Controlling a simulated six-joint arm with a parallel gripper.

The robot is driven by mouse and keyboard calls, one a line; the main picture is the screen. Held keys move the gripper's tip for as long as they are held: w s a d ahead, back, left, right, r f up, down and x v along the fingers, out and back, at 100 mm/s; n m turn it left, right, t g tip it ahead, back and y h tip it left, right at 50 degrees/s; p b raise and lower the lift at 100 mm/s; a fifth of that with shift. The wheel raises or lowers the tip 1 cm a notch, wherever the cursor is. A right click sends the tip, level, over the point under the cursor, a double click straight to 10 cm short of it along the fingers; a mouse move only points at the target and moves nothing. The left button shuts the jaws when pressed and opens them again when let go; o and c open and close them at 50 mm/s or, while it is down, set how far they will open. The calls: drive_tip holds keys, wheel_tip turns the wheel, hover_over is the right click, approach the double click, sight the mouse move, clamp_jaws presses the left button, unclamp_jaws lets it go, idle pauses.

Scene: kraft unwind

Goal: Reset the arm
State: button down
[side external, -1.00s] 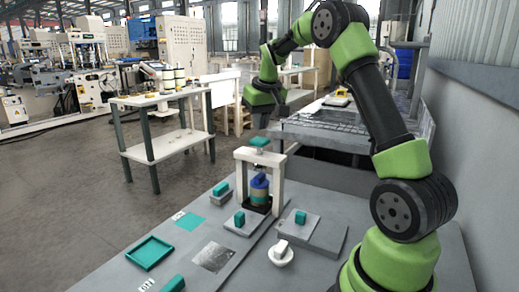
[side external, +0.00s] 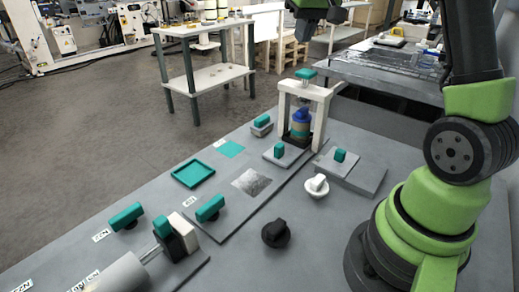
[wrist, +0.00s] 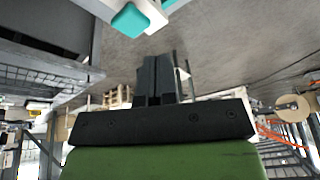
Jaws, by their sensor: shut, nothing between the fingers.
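My gripper (wrist: 158,65) is raised above the bench. In the wrist view its two dark fingers lie together with nothing between them. In the side view only its lower part shows at the top edge, above and behind the white press frame (side external: 322,105). The frame has a teal top knob (side external: 305,73) and stands over a blue and teal piece (side external: 300,123). The teal knob also shows in the wrist view (wrist: 130,20), apart from the fingers. Most of my forearm is cut off by the top of the side view.
The grey bench (side external: 330,240) bears a teal tray (side external: 193,173), several teal handles, a white knob (side external: 317,186), a black knob (side external: 276,233) and a grey cylinder (side external: 122,272). A side table (side external: 205,82) stands behind. Open floor lies at left.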

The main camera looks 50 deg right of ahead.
drive_tip(key=s+a+r+n+t+y, duration=0.1)
drive_tip(key=s+a+r, duration=0.1)
drive_tip(key=s+a, duration=0.4)
drive_tip(key=s+a+r+t+y, duration=0.1)
drive_tip(key=s+a+r, duration=0.15)
drive_tip(key=a, duration=0.65)
drive_tip(key=s+a+f, duration=0.2)
drive_tip(key=s+a, duration=0.1)
drive_tip(key=s, duration=0.2)
drive_tip(key=s+a+f+t+y, duration=0.1)
drive_tip(key=s+a, duration=0.2)
drive_tip(key=s, duration=0.2)
drive_tip(key=shift+f+n, duration=0.3)
drive_tip(key=shift+f, duration=0.05)
